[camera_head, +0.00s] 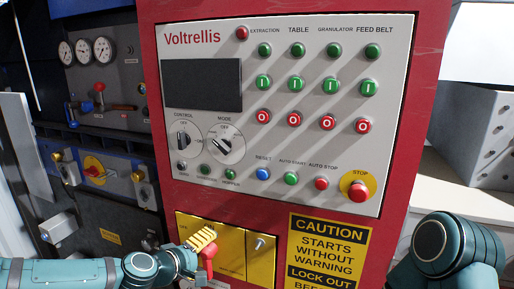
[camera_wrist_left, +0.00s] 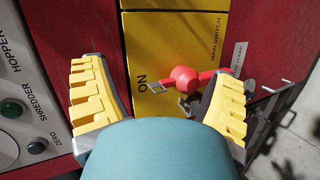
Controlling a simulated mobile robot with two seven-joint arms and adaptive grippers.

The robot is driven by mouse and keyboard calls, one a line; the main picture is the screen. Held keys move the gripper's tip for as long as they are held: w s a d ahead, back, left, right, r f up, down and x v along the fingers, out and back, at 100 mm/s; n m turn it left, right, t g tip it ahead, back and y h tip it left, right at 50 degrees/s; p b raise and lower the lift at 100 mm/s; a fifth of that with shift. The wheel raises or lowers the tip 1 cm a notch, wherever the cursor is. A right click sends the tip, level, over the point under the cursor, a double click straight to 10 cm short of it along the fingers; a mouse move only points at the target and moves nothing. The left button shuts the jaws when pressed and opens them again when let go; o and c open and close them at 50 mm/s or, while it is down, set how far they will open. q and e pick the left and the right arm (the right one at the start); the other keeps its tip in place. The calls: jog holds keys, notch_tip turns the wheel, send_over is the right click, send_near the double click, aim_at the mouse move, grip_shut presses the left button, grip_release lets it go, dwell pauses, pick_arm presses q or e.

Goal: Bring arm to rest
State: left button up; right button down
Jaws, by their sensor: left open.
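My left gripper (camera_head: 203,243) is low in the head view, in front of the yellow switch plate (camera_head: 231,252) on the red cabinet. Its yellow ribbed fingers are spread apart in the left wrist view (camera_wrist_left: 160,88), with nothing held. Between and beyond them is a red switch handle (camera_wrist_left: 185,77) on the yellow plate, by the word ON. The right finger overlaps the handle's right end; I cannot tell whether they touch. The handle also shows partly behind the gripper in the head view (camera_head: 207,258). My right arm is at lower right; its gripper is out of view.
The Voltrellis control panel (camera_head: 290,110) with buttons, knobs and a dark screen is above the plate. A red stop button (camera_head: 358,191) is at its lower right. A caution sign (camera_head: 327,250) is right of the plate. Gauges and valves are at left.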

pick_arm(q)
jog(key=s+d+f+m+g, duration=0.1)
jog(key=s+d+f, duration=0.1)
jog(key=f, duration=0.3)
jog(key=s+d+f+m+g, duration=0.1)
jog(key=s+d+f+g, duration=0.15)
jog(key=f, duration=0.25)
jog(key=s+a+f+m+g+y, duration=0.1)
jog(key=s+f+m+g+y, duration=0.2)
jog(key=s+f, duration=1.5)
jog(key=m+g, duration=0.2)
jog(key=m, duration=0.1)
jog(key=shift+m+g+y, duration=0.3)
jog(key=shift+g+y, duration=0.05)
jog(key=shift+y, duration=0.05)
jog(key=shift+s+f, duration=0.1)
